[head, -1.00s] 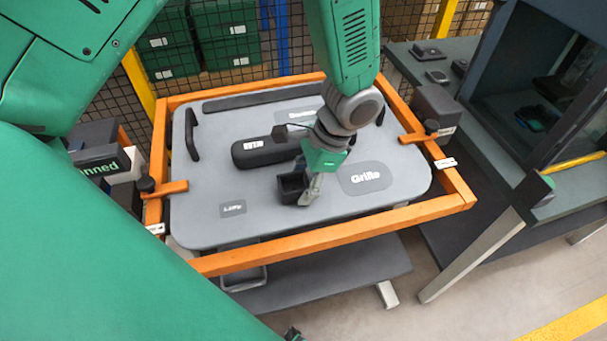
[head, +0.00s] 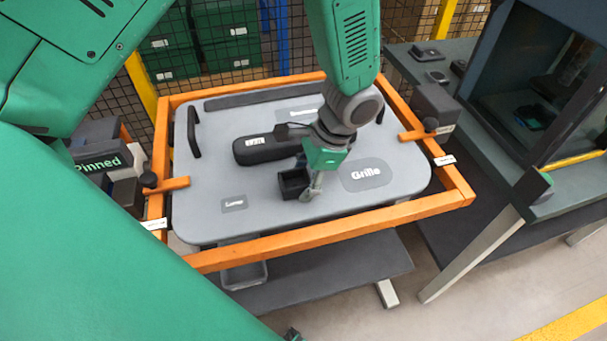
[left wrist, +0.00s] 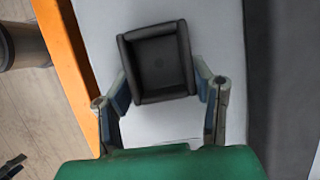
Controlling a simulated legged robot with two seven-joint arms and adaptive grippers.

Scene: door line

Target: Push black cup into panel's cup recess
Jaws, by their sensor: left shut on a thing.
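The black cup (head: 293,184) is a small, square, open-topped box over the middle of the grey panel (head: 205,180). My left gripper (head: 308,190) is shut on it from above. In the left wrist view the cup (left wrist: 158,62) sits between the two fingers of the left gripper (left wrist: 162,95), its open side facing the camera. I cannot tell whether the cup touches the panel. No cup recess can be made out; the cup and gripper cover part of the panel. My right gripper is not in view.
An orange frame (head: 330,232) with clamps surrounds the panel. A long black case (head: 265,149) lies behind and left of the cup. Labels mark the panel, one reading Grille (head: 366,174). A dark cabinet (head: 545,80) stands at the right.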

